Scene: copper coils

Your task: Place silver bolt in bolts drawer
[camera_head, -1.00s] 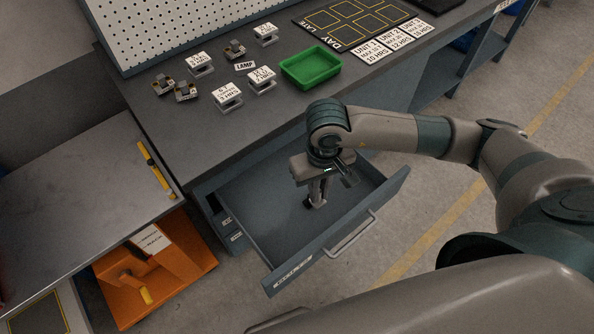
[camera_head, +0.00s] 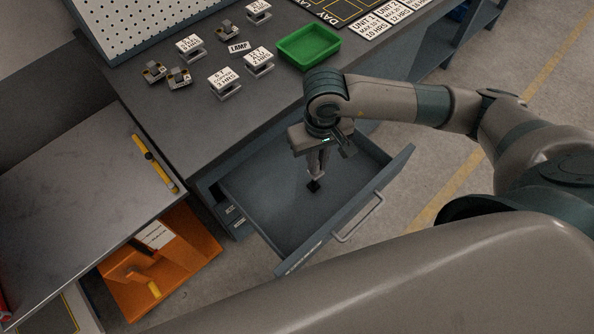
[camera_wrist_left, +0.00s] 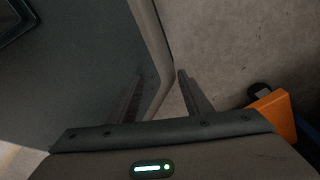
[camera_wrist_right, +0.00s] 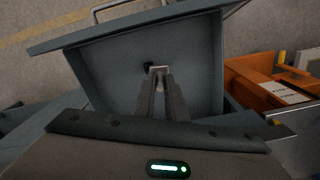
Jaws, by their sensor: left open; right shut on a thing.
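My right gripper (camera_head: 315,178) points down inside the open blue-grey drawer (camera_head: 352,188). In the right wrist view, its fingers (camera_wrist_right: 160,74) are close together on a small pale piece, the silver bolt (camera_wrist_right: 158,69), mostly hidden between the tips. A small dark patch lies beside the tips on the drawer floor; I cannot tell if it is shadow. I cannot tell whether the bolt touches the floor. The label on the drawer front is too small to read. My left gripper (camera_wrist_left: 160,74) is open and empty, and is outside the head view.
A green tray (camera_head: 309,47) and several labelled blocks stand on the workbench (camera_head: 190,120) behind the drawer. The drawer floor around the gripper looks bare.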

